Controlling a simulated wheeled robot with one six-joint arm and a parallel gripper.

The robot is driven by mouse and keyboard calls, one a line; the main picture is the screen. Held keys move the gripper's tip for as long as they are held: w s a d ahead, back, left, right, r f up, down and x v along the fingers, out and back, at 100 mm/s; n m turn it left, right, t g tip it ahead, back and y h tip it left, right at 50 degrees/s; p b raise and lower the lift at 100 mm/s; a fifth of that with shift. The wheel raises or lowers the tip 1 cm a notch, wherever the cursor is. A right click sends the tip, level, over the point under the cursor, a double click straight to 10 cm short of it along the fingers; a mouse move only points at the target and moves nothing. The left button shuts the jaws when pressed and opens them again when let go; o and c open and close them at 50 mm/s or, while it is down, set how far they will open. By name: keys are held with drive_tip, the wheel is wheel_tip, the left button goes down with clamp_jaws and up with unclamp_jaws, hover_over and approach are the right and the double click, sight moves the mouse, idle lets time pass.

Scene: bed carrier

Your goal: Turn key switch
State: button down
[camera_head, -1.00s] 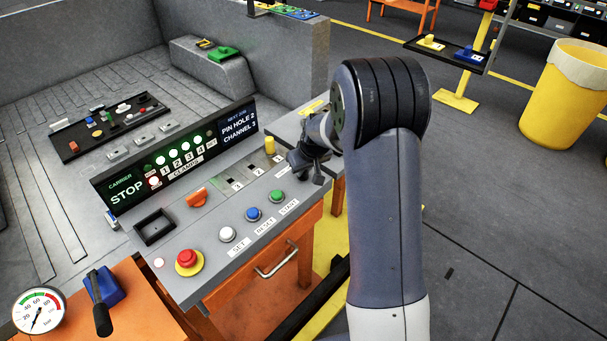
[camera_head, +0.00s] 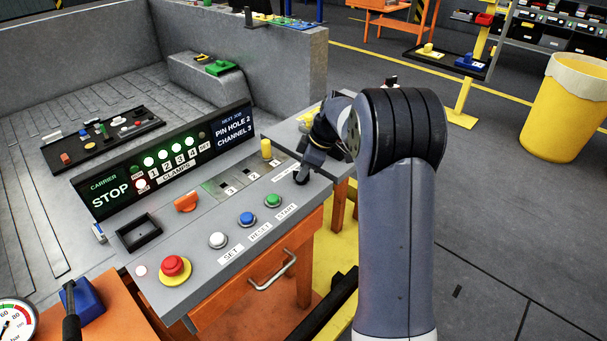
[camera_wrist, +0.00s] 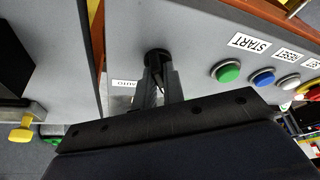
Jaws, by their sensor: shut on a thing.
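The key switch (camera_wrist: 157,53) shows in the wrist view as a small dark round part on the grey panel, mostly hidden by my fingers. My gripper (camera_wrist: 159,76) is shut on it, with both fingertips close together at the panel face. In the head view my gripper (camera_head: 302,174) reaches down to the right end of the control panel (camera_head: 200,262), beyond the green START button (camera_head: 272,200).
The blue RESET button (camera_head: 247,219), white SET button (camera_head: 218,240) and red stop button (camera_head: 174,267) line the panel front. A yellow peg (camera_head: 266,149) and the upright display (camera_head: 165,160) stand behind. A grey side table (camera_head: 290,134) lies past the panel's right end.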

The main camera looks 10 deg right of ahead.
drive_tip(key=shift+n+g, duration=0.4)
drive_tip(key=shift+n, duration=0.7)
drive_tip(key=c, duration=1.5)
unclamp_jaws()
drive_tip(key=w+v, duration=0.1)
drive_tip(key=v, duration=0.9)
drive_tip(key=shift+s+d+r, duration=0.25)
drive_tip(key=shift+s+r, duration=0.1)
